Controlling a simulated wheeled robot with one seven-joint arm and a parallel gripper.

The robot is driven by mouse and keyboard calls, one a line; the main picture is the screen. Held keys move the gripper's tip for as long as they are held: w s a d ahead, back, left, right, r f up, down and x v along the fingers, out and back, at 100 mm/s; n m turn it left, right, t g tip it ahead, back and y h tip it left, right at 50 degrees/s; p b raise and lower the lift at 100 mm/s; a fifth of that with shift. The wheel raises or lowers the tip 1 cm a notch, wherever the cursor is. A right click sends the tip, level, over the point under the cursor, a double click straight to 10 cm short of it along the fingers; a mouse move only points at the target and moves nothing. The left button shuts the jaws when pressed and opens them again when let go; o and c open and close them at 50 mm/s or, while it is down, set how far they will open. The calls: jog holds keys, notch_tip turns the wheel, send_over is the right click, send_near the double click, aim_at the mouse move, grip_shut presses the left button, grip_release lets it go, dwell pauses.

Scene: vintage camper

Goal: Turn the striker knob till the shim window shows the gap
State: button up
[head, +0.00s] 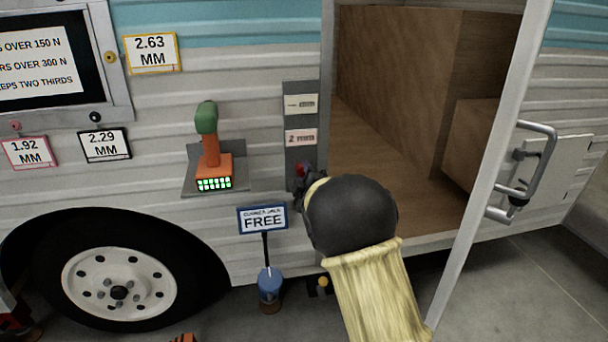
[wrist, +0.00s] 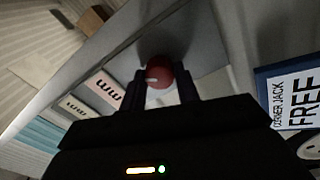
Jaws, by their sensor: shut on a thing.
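The red striker knob (wrist: 161,76) sits between my gripper's two dark fingers (wrist: 161,88) in the wrist view, with a small pale mark on it. My gripper (head: 303,182) is shut on the knob at the lower part of the grey door-post plate (head: 291,149). In the head view only a little of the knob (head: 303,168) shows, as my black wrist and yellow sleeve cover much of it. Above the knob are a pinkish label window (head: 301,137) and a whitish one (head: 300,104); their small text is too blurred to read for sure.
The open doorway (head: 390,140) and door edge (head: 495,150) with its handle (head: 540,165) are to the right. A shelf (head: 238,183) with an orange and green tool (head: 210,150) is left. A "FREE" corner jack sign (head: 262,217) stands close below left. Gap cards read 2.63 (head: 151,53), 2.29 (head: 105,145) and 1.92 MM (head: 29,152).

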jog(key=shift+f, duration=0.1)
dwell(0.4)
jog(key=o, duration=1)
jog(key=shift+c, duration=0.2)
jog(key=shift+s, duration=0.1)
jog(key=p+v, duration=0.3)
jog(key=v, duration=1.4)
jog(key=shift+s, duration=0.2)
jog(key=shift+w, duration=0.1)
